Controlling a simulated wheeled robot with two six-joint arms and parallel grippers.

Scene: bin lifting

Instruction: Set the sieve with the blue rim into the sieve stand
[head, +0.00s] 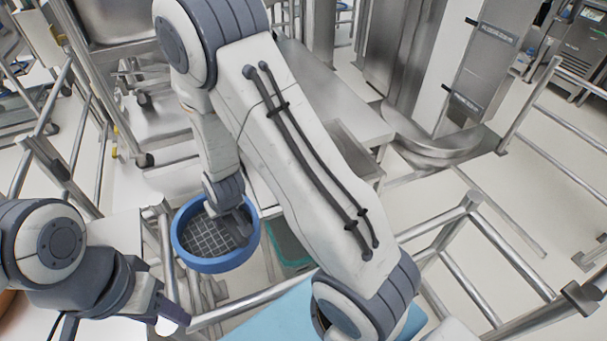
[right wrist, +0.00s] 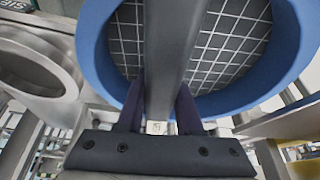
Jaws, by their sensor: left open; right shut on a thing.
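The sieve with the blue rim (head: 181,238) hangs at the lower left of centre in the head view, its dark gridded mesh showing inside. My right gripper (head: 238,222) reaches down into it. In the right wrist view, the fingers (right wrist: 158,100) are shut on a grey bar that crosses in front of the mesh; the blue rim (right wrist: 91,50) curves around both sides. A steel ring (right wrist: 75,85) at the left of the right wrist view, near a partly cut-off label, may be the sieve stand; I cannot be sure. My left gripper (head: 172,316) is open and empty, left of and below the sieve.
Steel rails (head: 240,302) run below and beside the sieve. A green bin (head: 288,246) is partly hidden behind my right arm. A light blue surface (head: 270,318) lies at the bottom. A steel column with a round base (head: 440,150) stands at the upper right, with open floor nearby.

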